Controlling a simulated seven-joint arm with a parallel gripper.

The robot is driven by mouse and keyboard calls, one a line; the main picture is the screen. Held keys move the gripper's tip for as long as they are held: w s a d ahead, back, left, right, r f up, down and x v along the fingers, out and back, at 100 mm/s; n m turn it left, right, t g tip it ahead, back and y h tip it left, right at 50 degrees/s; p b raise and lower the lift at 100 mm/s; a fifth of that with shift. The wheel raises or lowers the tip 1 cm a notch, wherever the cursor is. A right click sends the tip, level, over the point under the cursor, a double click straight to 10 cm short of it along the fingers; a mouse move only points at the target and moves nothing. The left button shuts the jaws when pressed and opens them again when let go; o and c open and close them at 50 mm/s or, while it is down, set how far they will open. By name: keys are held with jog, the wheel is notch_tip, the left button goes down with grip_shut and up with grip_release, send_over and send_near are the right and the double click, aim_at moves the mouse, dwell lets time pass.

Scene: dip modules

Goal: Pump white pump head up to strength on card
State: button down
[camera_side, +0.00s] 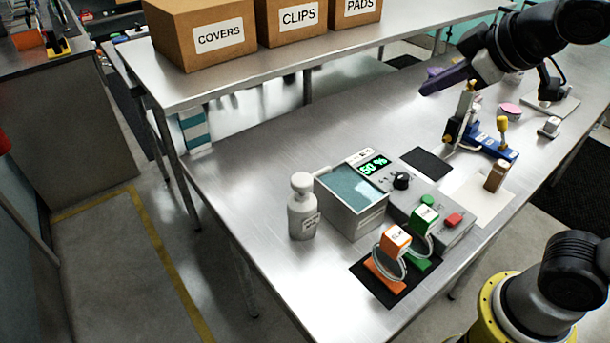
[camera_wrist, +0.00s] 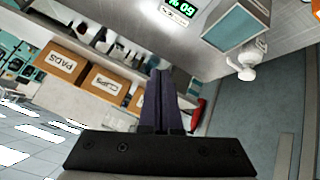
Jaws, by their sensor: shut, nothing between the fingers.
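The pale bottle with its white pump head (camera_side: 301,182) stands upright at the left of the bath, with a small label on its front. It also shows tilted in the wrist view (camera_wrist: 246,57). The bath (camera_side: 352,203) is a grey box with teal liquid. My gripper (camera_side: 432,86) is shut and empty, high above the bench, to the right of and well apart from the pump.
Orange and green clip-like modules (camera_side: 394,240) stand on a black mat in front. A grey control box (camera_side: 432,215) with a knob and red button adjoins the bath.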

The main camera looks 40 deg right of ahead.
jog(key=w+a+r+n+y, duration=0.2)
jog(key=w+a+n, duration=0.2)
jog(key=w+a, duration=0.45)
jog(key=n+y, duration=0.1)
jog(key=n, duration=0.2)
send_over(308, 181)
notch_tip(308, 181, down, 3)
jog(key=shift+f, duration=0.2)
jog(key=shift+f, duration=4.45)
jog(key=shift+f, duration=0.15)
jog(key=shift+f, duration=0.25)
